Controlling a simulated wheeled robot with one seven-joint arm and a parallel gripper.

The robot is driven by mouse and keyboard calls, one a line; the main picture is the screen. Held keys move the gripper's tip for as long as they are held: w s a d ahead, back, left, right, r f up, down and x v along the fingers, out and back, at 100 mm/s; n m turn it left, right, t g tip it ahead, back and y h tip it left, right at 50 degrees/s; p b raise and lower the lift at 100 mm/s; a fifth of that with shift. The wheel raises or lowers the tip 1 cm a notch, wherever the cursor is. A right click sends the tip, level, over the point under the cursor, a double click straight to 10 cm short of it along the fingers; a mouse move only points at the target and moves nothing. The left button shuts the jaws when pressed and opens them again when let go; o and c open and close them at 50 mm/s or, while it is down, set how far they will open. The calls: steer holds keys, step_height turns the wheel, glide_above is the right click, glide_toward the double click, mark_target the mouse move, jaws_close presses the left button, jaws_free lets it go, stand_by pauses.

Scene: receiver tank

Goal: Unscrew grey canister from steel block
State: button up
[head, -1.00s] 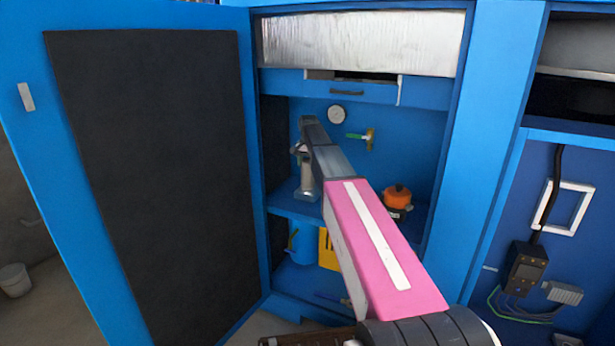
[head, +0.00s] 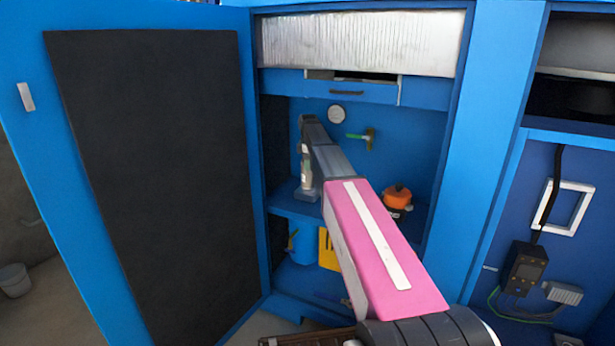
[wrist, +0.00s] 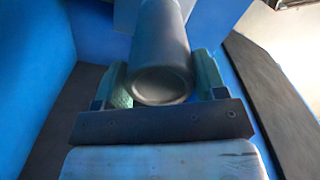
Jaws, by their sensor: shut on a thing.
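The grey canister (wrist: 160,60) is a dark cylinder in the wrist view, with its round end towards the camera. My gripper (wrist: 164,82) has its green-padded fingers on either side of the canister and is shut on it. In the head view, my arm reaches into the blue cabinet, and my gripper (head: 303,150) is partly hidden behind the wrist. A pale upright cylinder (head: 307,174) shows below it, standing on a grey block-like base (head: 306,193) on the shelf. The joint between canister and block is not clear in either view.
An orange pot (head: 397,196) stands on the shelf to the right. A round gauge (head: 337,114) and a green-handled valve (head: 361,137) are on the back wall. The open cabinet door (head: 150,180) is at left. A blue container (head: 301,244) stands below the shelf.

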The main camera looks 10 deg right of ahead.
steer(key=n, duration=0.6)
steer(key=shift+r, duration=0.1)
steer(key=shift+r, duration=0.1)
steer(key=shift+r, duration=2.9)
steer(key=shift+s, duration=0.1)
